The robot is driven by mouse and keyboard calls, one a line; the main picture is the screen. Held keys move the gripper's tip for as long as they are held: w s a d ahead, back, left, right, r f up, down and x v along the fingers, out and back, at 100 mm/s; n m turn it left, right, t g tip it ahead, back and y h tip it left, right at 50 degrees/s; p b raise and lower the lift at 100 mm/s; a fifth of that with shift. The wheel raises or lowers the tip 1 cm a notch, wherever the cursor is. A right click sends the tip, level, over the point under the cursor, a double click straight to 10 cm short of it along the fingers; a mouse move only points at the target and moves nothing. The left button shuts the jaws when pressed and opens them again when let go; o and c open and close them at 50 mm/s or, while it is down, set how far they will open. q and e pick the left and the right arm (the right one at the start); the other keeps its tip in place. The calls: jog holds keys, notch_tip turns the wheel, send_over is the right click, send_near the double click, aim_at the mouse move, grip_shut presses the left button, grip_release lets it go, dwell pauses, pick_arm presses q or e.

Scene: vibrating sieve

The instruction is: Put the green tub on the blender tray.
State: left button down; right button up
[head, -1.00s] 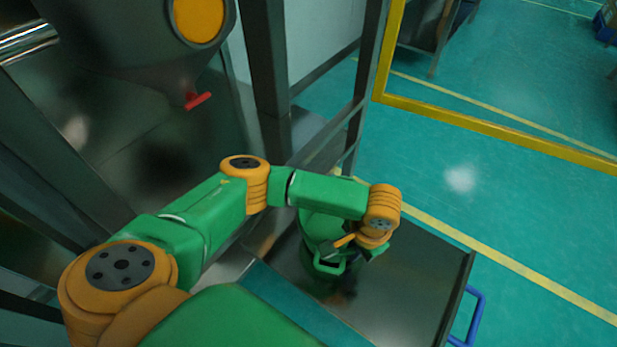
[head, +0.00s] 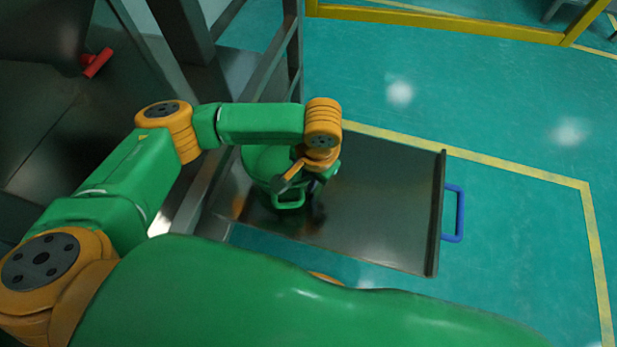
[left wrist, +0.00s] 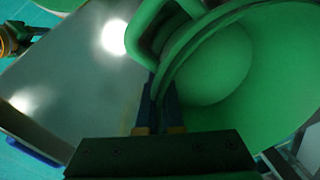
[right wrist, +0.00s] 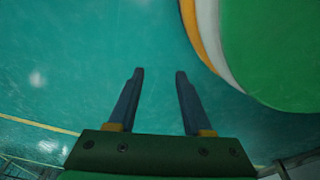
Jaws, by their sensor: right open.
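The green tub (head: 262,165) is at the left end of the metal tray (head: 385,205), partly hidden by my left arm. I cannot tell if its base touches the tray. In the left wrist view the tub (left wrist: 222,65) shows its round mouth and a loop handle. My left gripper (head: 310,188) is at the tub's near side. In the left wrist view its fingers (left wrist: 158,100) are close together with the tub's rim between them. My right gripper (right wrist: 158,75) is open and empty, with floor behind it; it does not show in the head view.
The tray has a raised right edge and a blue handle (head: 454,212); its middle and right are bare. A metal frame post (head: 182,35) and a dark machine with a red valve handle (head: 97,63) stand at the left. A yellow barrier (head: 440,22) crosses the back.

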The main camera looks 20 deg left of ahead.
pick_arm(q)
jog(key=c, duration=1.1)
grip_release()
jog(key=shift+r, duration=0.3)
jog(key=r+p, duration=0.1)
jog(key=r, duration=0.3)
jog(key=r+p, duration=0.2)
jog(key=r, duration=0.1)
jog(key=d+r+p, duration=0.1)
jog(key=r+p, duration=0.1)
jog(key=r, duration=0.2)
jog(key=shift+s+r, duration=0.25)
jog(key=shift+r, duration=0.05)
pick_arm(e)
jog(key=s+d+r, duration=0.2)
jog(key=s+d, duration=0.1)
jog(key=s, duration=0.1)
jog(key=shift+s, duration=0.4)
pick_arm(q)
jog(key=shift+d, duration=0.1)
pick_arm(e)
jog(key=shift+d+r, duration=0.1)
